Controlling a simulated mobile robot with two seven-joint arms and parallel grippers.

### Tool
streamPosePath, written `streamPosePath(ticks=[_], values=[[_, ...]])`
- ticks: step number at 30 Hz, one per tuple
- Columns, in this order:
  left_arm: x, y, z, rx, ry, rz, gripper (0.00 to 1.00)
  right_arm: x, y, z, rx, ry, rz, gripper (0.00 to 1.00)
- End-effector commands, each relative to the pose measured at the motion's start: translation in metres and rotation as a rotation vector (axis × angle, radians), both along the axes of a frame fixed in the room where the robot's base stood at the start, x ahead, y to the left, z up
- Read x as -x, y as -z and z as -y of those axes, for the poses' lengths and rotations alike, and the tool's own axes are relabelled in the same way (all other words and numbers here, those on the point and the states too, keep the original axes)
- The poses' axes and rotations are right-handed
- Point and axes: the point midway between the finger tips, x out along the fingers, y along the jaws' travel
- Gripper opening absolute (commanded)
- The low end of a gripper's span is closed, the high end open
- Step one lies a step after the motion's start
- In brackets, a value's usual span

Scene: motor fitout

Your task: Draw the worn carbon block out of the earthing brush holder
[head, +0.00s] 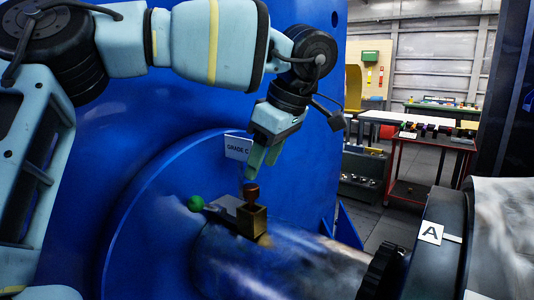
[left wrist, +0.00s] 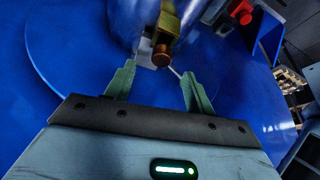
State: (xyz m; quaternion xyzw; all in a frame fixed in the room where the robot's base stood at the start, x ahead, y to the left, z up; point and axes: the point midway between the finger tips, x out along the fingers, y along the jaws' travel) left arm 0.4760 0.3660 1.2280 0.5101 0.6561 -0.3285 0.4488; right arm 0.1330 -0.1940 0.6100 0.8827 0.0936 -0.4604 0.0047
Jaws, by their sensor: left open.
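The earthing brush holder (head: 254,222) is a brass-coloured box on a grey bracket above the shiny shaft. A reddish-brown block with a knob-like top (head: 251,191), seemingly the worn carbon block, stands up out of it. My left gripper (head: 264,165) points down just above the block, apart from it. In the left wrist view, its green fingers (left wrist: 158,70) are spread and empty. The round copper-brown top (left wrist: 161,55) appears beyond and between the fingertips, with the brass holder (left wrist: 168,22) behind it. The block's lower part is hidden in the holder. My right gripper is not in view.
A "GRADE C" tag (head: 238,147) stands close behind the block. A green ball (head: 196,203) is at the bracket's left end. A large blue housing (head: 130,150) is behind, and a black ring part marked "A" (head: 431,232) is at right. A red cart (head: 425,150) stands farther back.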

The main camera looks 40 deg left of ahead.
Motion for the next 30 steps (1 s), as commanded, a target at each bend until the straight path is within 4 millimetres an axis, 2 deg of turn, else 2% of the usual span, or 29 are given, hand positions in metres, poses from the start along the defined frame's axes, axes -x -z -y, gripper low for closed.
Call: streamPosePath(ticks=[8, 21, 30], values=[[0.001, 0.004, -0.002, -0.002, 0.001, -0.001, 0.54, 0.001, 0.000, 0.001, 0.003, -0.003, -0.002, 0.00], [0.005, 0.056, -0.023, -0.001, 0.000, 0.000, 0.54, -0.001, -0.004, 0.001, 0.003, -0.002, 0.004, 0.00], [0.006, 0.072, -0.029, 0.000, 0.000, 0.000, 0.54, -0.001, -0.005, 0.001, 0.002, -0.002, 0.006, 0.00]])
